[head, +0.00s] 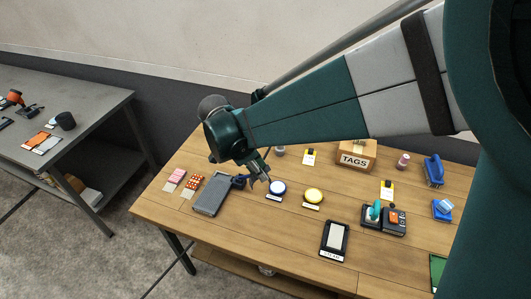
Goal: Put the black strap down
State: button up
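A small dark shape (238,182) shows at the left of the fingers, by the grey box's right edge. It may be the black strap or part of the gripper; I cannot tell which. No other black strap is clear in this view. The fingers are small and partly covered by the wrist, so their opening and any grip are unclear.
Pink and orange packs (194,183) lie at left. The front left tabletop is clear.

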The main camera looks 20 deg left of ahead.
jog(key=s+a, duration=0.6)
jog(key=a, duration=0.1)
jog(key=shift+n, duration=0.4)
jog(key=shift+f, duration=2.5)
notch_tip(320, 180, down, 6)
jog(key=shift+f, duration=0.15)
jog(key=shift+f, duration=0.1)
jog(key=shift+f+b, duration=0.3)
jog(key=shift+f, duration=1.45)
jog(key=shift+f, duration=0.2)
